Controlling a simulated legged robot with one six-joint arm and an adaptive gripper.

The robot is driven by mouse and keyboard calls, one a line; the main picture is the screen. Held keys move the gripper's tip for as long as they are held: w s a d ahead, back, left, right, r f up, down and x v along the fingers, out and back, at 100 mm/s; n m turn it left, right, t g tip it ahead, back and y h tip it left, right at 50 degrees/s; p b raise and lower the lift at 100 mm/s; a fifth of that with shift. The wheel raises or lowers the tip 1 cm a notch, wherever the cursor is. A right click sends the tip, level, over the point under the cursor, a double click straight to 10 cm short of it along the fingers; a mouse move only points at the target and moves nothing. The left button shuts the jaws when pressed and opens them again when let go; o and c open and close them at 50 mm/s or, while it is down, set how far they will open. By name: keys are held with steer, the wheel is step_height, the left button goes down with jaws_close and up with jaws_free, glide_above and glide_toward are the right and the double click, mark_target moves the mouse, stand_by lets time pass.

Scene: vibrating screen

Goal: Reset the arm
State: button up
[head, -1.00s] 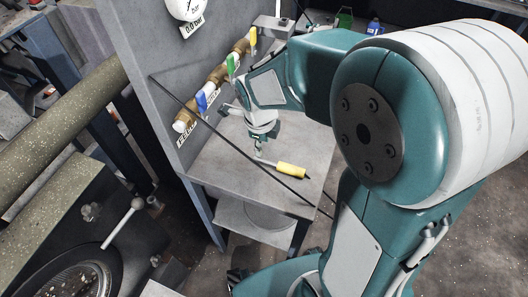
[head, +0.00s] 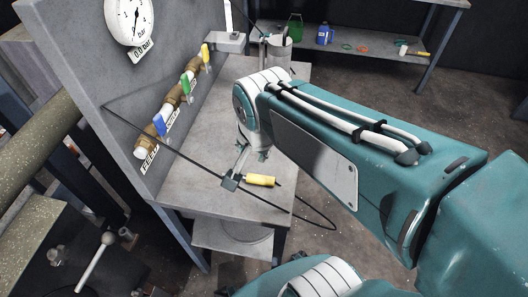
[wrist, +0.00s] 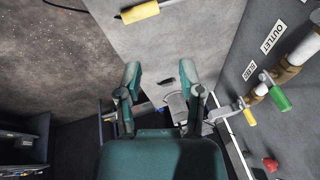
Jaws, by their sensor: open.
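My gripper (wrist: 160,76) is open, its two teal fingers apart with nothing between them in the wrist view. In the head view my arm reaches in from the right and its gripper (head: 246,170) hangs over the grey table (head: 205,180), partly hidden by my own wrist. A yellow-handled tool (head: 260,180) lies on the table beside the gripper, apart from it as far as I can tell. Its handle (wrist: 140,12) also shows at the top of the wrist view.
A grey panel carries a gauge (head: 129,18) and a brass pipe with blue (head: 159,122), green (head: 187,84) and yellow (head: 205,54) valve handles. A black cable (head: 180,153) crosses in front of the table. A back shelf (head: 345,52) holds bottles and small items.

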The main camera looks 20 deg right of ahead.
steer(key=s+r+n+t, duration=0.1)
steer(key=s+r+n, duration=0.1)
steer(key=s+n, duration=0.3)
steer(key=n, duration=0.4)
steer(key=shift+s+d+r+t, duration=0.25)
steer(key=shift+s+d+t, duration=0.05)
steer(key=shift+s+d, duration=0.1)
steer(key=shift+w, duration=0.1)
stand_by(1.6)
